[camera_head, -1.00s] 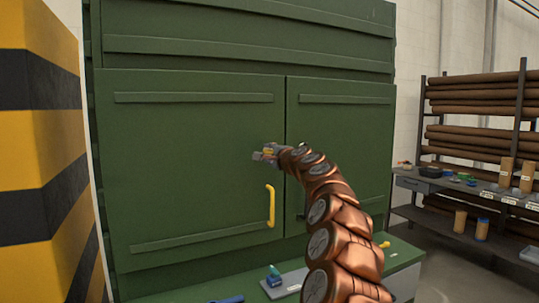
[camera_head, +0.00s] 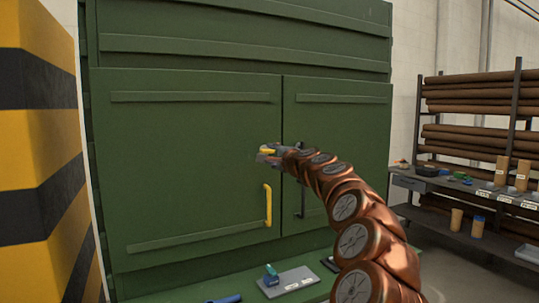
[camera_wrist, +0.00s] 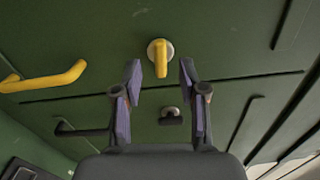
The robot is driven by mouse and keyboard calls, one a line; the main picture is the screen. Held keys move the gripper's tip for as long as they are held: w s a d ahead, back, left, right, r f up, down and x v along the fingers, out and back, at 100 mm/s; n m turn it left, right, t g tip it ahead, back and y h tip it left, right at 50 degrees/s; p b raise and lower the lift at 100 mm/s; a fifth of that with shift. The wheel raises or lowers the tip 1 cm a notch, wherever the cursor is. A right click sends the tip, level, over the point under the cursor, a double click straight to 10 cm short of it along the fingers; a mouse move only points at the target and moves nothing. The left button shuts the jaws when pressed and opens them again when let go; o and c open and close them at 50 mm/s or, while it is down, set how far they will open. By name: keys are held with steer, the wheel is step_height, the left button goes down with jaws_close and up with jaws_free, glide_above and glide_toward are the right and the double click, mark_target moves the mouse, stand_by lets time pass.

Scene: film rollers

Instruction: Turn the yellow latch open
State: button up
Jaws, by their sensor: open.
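The yellow latch (camera_wrist: 160,58) sits on a round pale base on the green cabinet door, and its lever lies between and beyond my fingertips in the wrist view. In the head view the yellow latch (camera_head: 267,151) shows just by my gripper (camera_head: 268,157), partly hidden by it. My gripper (camera_wrist: 160,82) is open, with one finger on each side of the latch in the picture. I cannot tell whether the fingers touch it. A yellow handle (camera_head: 268,205) is on the left door, below the latch; it also shows at the left in the wrist view (camera_wrist: 50,78).
A dark handle (camera_head: 300,200) is on the right door, partly behind my arm. A green ledge below holds a grey plate (camera_head: 290,283) with a blue-green item (camera_head: 272,275). A striped yellow-black pillar (camera_head: 40,150) stands left. Shelves with brown rolls (camera_head: 470,107) stand right.

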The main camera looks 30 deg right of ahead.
steer(key=s, duration=0.7)
steer(key=shift+s+a, duration=0.35)
steer(key=shift+a, duration=0.05)
stand_by(0.4)
steer(key=a+n+g+y, duration=0.1)
steer(key=a+n+y, duration=0.35)
steer(key=a, duration=0.75)
steer(key=s+a+f+n+g+y+p, duration=0.15)
steer(key=s+a+f+n+g, duration=0.45)
steer(key=a, duration=0.6)
steer(key=s+a+f+n+g+y+p, duration=0.1)
steer(key=s+a+f+n+g+y, duration=0.2)
steer(key=s+a+f, duration=0.7)
steer(key=s+a+f+n+g+h+p, duration=0.1)
steer(key=s+a+f+n+g+h, duration=0.2)
steer(key=s, duration=0.4)
steer(key=s+f+n+g+h, duration=0.1)
steer(key=s+f+n+g, duration=0.1)
steer(key=s+f, duration=0.45)
steer(key=s+d+f+n+g+h, duration=0.1)
steer(key=s+d+f+g, duration=0.1)
steer(key=s, duration=0.7)
steer(key=s+d+f+g+h+p, duration=0.1)
steer(key=s+d+f, duration=0.3)
steer(key=s, duration=0.5)
steer(key=shift+n+g+h, duration=0.35)
steer(key=shift+g+h, duration=0.35)
steer(key=shift+g, duration=0.2)
